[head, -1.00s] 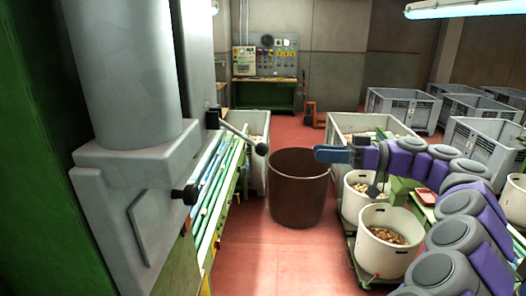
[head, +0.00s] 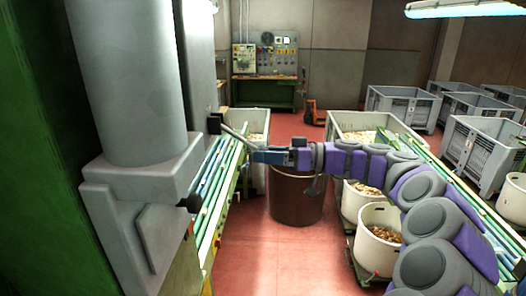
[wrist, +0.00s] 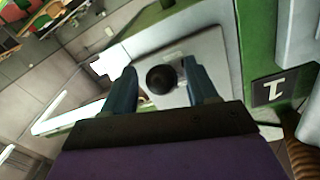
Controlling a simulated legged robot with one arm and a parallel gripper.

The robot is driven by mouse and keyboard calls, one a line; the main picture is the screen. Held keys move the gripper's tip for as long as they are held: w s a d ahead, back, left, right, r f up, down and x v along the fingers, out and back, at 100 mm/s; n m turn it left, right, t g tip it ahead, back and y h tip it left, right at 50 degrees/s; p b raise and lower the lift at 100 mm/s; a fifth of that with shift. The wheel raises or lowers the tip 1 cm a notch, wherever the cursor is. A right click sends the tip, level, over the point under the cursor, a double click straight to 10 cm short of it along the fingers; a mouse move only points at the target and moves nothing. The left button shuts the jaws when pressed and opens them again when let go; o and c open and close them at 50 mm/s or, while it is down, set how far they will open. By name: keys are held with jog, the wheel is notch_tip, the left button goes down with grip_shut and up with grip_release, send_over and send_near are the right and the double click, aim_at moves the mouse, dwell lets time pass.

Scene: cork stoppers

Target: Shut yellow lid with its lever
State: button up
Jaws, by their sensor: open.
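A grey metal lever (head: 234,135) slants down and right from a black mount on the machine at left. In the head view its end is hidden by my gripper (head: 258,155), which has blue fingers. In the wrist view a round black knob (wrist: 161,79) lies between the two fingers of my gripper (wrist: 158,68). The fingers are open, with a gap on both sides of the knob. I cannot make out a yellow lid in either view.
The grey machine column (head: 125,90) stands close at left, with a second black knob (head: 191,203) below. A brown bin (head: 296,205) stands behind my gripper. White tubs of corks (head: 380,262) stand at right. Red floor is clear in the middle.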

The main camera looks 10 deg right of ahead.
jog(key=shift+w+a, duration=0.1)
jog(key=shift+a, duration=0.25)
jog(key=shift+d, duration=0.1)
jog(key=shift+c, duration=0.2)
jog(key=c, duration=0.3)
grip_shut()
